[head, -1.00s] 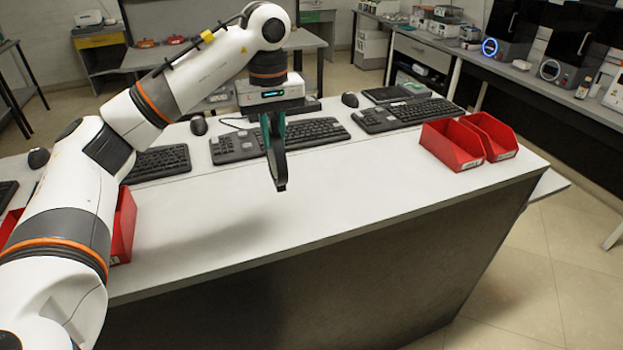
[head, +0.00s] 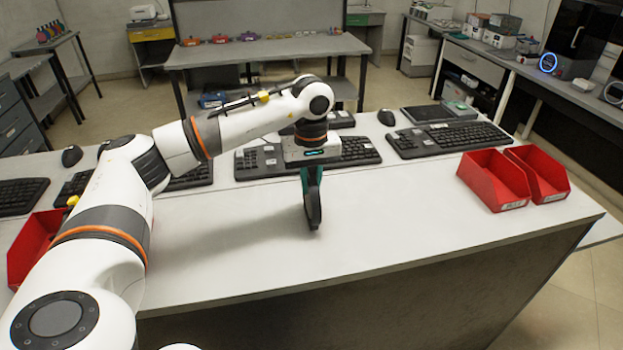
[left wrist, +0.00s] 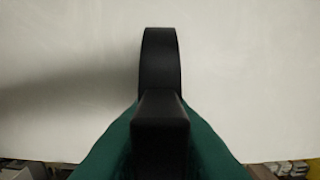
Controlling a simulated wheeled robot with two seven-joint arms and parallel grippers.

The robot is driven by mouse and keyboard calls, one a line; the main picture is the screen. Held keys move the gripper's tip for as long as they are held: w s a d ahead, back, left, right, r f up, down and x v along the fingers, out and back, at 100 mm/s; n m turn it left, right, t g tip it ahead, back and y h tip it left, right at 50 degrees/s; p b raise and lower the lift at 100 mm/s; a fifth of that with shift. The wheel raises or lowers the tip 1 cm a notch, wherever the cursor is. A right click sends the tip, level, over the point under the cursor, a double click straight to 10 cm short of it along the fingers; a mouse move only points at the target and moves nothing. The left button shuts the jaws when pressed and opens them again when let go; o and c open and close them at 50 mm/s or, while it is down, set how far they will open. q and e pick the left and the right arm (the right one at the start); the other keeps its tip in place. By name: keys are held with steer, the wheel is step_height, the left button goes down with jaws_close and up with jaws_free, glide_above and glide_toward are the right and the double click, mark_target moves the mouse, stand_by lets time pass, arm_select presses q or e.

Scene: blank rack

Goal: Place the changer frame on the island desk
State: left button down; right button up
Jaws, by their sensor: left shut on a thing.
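The changer frame (head: 313,208) is a thin black piece that looks like a band seen edge-on. My left gripper (head: 309,180), with teal fingers, is shut on it and points down over the white island desk (head: 400,207). The frame hangs upright below the fingers; I cannot tell whether its lower end touches the desk. In the left wrist view the black frame (left wrist: 160,62) stands out against the pale desk top (left wrist: 250,75), between the teal fingers (left wrist: 160,150). My right gripper is not in view.
Two red bins (head: 494,180) stand at the desk's right end, and another red bin (head: 30,245) is partly behind my left arm. Keyboards (head: 450,139) and mice line the far side. The desk's front middle is clear up to its front edge.

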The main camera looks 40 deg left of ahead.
arm_select(q)
steer(key=shift+s+f, duration=0.1)
steer(key=shift+f, duration=0.1)
steer(key=c, duration=1.8)
jaws_free()
steer(key=shift+f, duration=0.15)
steer(key=o, duration=0.5)
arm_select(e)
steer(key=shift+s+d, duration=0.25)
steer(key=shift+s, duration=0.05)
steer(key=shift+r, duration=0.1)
